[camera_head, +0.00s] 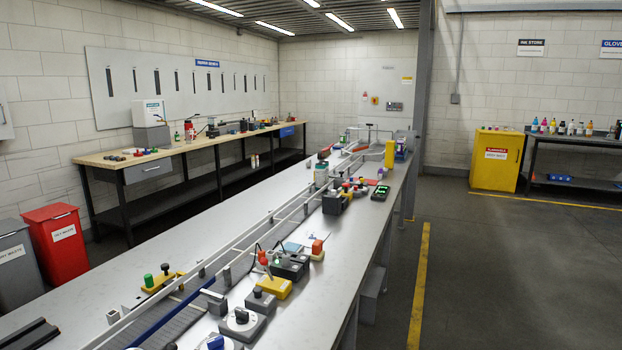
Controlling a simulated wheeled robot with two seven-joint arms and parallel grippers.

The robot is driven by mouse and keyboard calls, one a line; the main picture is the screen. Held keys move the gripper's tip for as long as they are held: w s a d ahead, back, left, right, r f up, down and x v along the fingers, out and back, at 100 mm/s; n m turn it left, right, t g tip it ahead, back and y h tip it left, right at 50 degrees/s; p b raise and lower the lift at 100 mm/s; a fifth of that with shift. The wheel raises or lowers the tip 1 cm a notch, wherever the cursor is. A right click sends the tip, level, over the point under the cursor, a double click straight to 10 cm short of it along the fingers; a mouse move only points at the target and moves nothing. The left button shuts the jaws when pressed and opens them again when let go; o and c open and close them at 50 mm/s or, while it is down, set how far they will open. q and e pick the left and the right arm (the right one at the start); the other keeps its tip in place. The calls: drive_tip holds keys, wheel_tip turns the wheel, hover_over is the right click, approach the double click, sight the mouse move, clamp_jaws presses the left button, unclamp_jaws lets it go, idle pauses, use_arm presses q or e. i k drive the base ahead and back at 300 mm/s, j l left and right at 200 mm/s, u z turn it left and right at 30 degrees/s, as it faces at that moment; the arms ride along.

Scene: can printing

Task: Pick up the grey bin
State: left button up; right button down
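The grey bin (14,289) stands on the floor at the far left, partly cut off by the left picture edge. It has a grey lid with a handle and a pale label on its front. Its lower part is hidden behind the long work table. Neither of my grippers is in view.
A red bin (67,262) stands right beside the grey bin. The long table (120,250) with a conveyor (215,280) and several devices fills the middle. A wooden-topped bench (120,158) lines the left wall. The floor at right, beyond a yellow line (420,285), is clear.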

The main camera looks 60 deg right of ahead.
sight(411, 135)
drive_tip(key=i+l+z, duration=0.1)
drive_tip(key=l+z, duration=0.35)
drive_tip(key=i+l+z, duration=0.2)
drive_tip(key=l+z, duration=0.2)
drive_tip(key=l, duration=0.15)
drive_tip(key=i+l+z, duration=0.25)
drive_tip(key=l+z, duration=0.2)
drive_tip(key=i+l+z, duration=0.25)
drive_tip(key=z, duration=0.2)
drive_tip(key=i+l+z, duration=0.2)
drive_tip(key=i+z, duration=0.25)
drive_tip(key=i+l+z, duration=0.1)
drive_tip(key=i+z, duration=0.3)
drive_tip(key=i, duration=2.05)
